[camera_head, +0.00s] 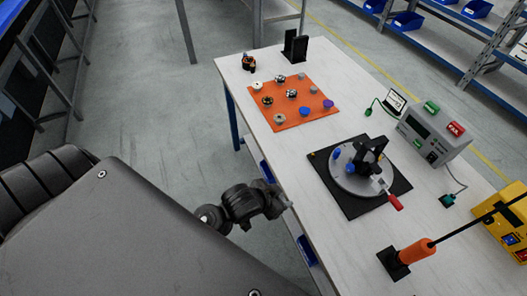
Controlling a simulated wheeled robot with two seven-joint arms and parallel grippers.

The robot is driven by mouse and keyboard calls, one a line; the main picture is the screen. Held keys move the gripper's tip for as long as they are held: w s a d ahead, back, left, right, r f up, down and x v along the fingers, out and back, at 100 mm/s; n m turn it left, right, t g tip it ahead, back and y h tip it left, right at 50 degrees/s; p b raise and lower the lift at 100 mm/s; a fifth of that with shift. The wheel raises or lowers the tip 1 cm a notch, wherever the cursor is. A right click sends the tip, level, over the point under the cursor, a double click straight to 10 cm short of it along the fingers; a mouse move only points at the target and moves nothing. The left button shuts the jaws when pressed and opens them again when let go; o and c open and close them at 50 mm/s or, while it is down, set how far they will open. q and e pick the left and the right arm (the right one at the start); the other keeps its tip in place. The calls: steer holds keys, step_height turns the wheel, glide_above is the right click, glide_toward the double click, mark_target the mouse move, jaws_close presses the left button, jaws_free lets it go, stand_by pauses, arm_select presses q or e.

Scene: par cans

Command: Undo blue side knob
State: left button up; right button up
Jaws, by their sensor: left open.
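A round grey plate (348,182) sits on a black base mat (343,203) on the white workbench. A black upright part (369,157) stands on the plate. A small blue knob (337,153) shows at the left side of this assembly, and more blue shows close to the black part. A red-handled lever (395,202) sticks out toward the front right. My left gripper (285,199) is open and empty, at the bench's left edge, to the left of the assembly and apart from it. My right gripper is out of view.
An orange mat (292,122) holds several small knobs and parts, including blue and purple ones. A grey box with PASS and FAIL labels (432,133) stands right of the assembly. An orange-handled tool (415,252) stands in a black holder at the front, near a yellow device (508,228).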

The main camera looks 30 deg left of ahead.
arm_select(q)
steer(key=s+a+f+n+g+y, duration=0.1)
steer(key=s+a+f+g, duration=0.1)
steer(key=f, duration=0.8)
steer(key=shift+s+a+f, duration=0.35)
steer(key=shift+s+a, duration=0.25)
steer(key=shift+s, duration=0.45)
